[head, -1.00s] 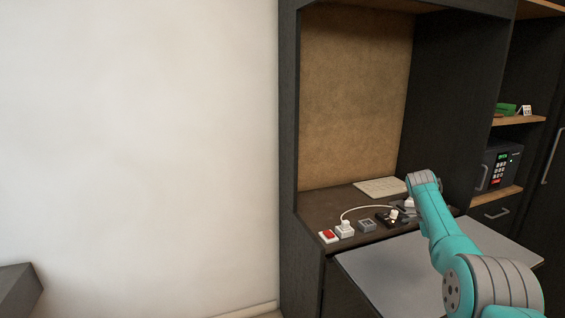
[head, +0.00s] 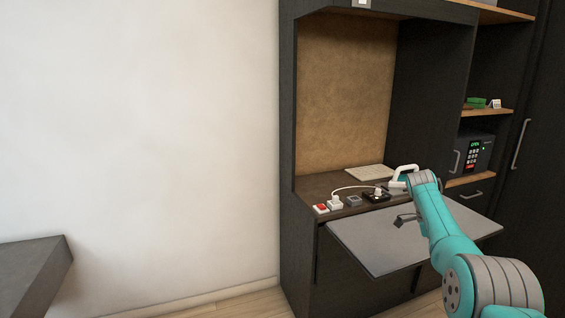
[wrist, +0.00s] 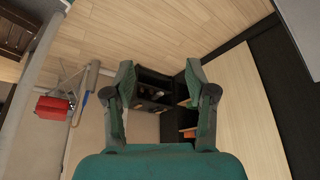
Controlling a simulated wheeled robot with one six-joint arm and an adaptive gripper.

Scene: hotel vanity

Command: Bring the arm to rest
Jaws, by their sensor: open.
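My teal arm reaches in from the lower right of the head view. My gripper (head: 407,220) is a small dark shape over the grey pull-out board (head: 375,240), and its fingers are hard to make out there. In the wrist view my gripper (wrist: 160,82) shows two fingers spread wide apart with nothing between them. Past the fingers are the floor and a dark open shelf unit (wrist: 155,90), all at a distance.
On the vanity top are a red switch (head: 321,208), a plug with a white cable (head: 335,202), a grey box (head: 353,200), a black socket block (head: 376,196) and a white iron-like object (head: 402,174). A safe (head: 477,153) stands right. The pull-out board is bare.

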